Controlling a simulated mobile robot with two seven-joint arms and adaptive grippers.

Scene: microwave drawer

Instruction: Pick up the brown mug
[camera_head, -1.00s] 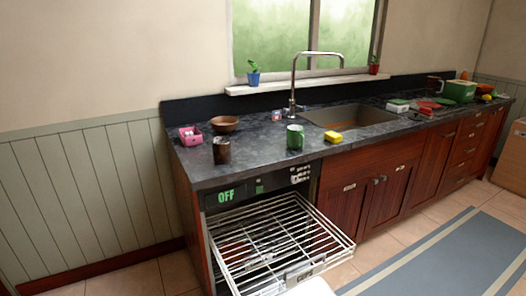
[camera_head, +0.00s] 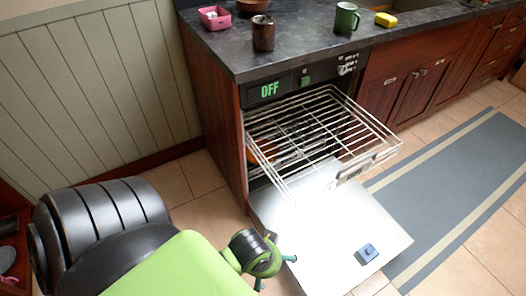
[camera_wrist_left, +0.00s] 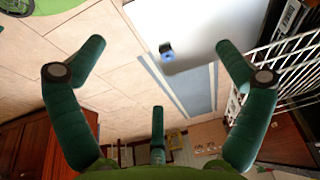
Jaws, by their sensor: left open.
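The brown mug (camera_head: 263,33) stands upright near the front left corner of the dark countertop in the head view. It is not visible in the left wrist view. My left gripper (camera_head: 275,270) is low in front of the cabinet, beside the open white door, well below and apart from the mug. Its green fingers are spread wide with nothing between them in the left wrist view (camera_wrist_left: 160,45). My right gripper is not in view.
A wire rack (camera_head: 320,135) is pulled out below the counter, above the lowered white door (camera_head: 325,225), which has a small blue piece on it (camera_head: 368,252). A green mug (camera_head: 346,18), yellow sponge (camera_head: 386,19), pink container (camera_head: 214,17) and brown bowl (camera_head: 253,6) share the countertop (camera_head: 220,50).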

